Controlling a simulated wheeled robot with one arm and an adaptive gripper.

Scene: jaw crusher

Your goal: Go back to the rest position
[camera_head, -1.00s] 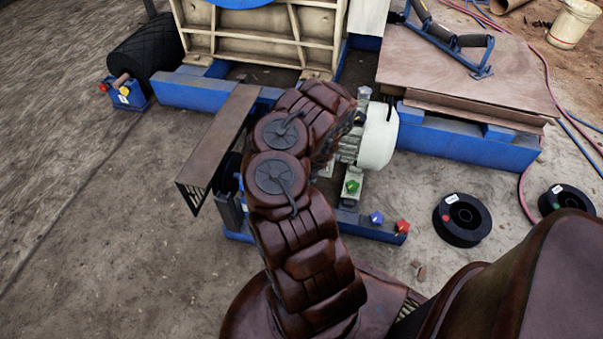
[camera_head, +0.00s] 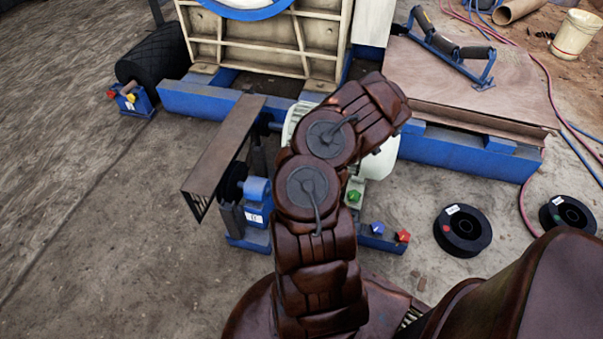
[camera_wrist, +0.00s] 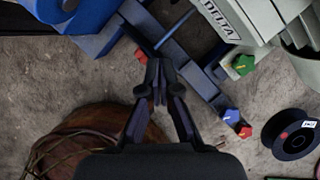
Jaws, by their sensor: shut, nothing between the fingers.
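My gripper (camera_wrist: 157,98) shows in the wrist view, its fingertips together with nothing between them. It hangs over the ground beside the blue motor frame (camera_wrist: 190,62). In the head view my brown arm rises from the bottom middle and bends to the upper right, over the pale motor (camera_head: 378,160). The gripper itself is hidden in the head view.
Green (camera_head: 353,196), blue (camera_head: 377,227) and red (camera_head: 402,236) knobs sit near the blue frame. A brown guard (camera_head: 225,150) stands left of my arm. Two black spools (camera_head: 463,231) lie at the right. The ground at left is clear.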

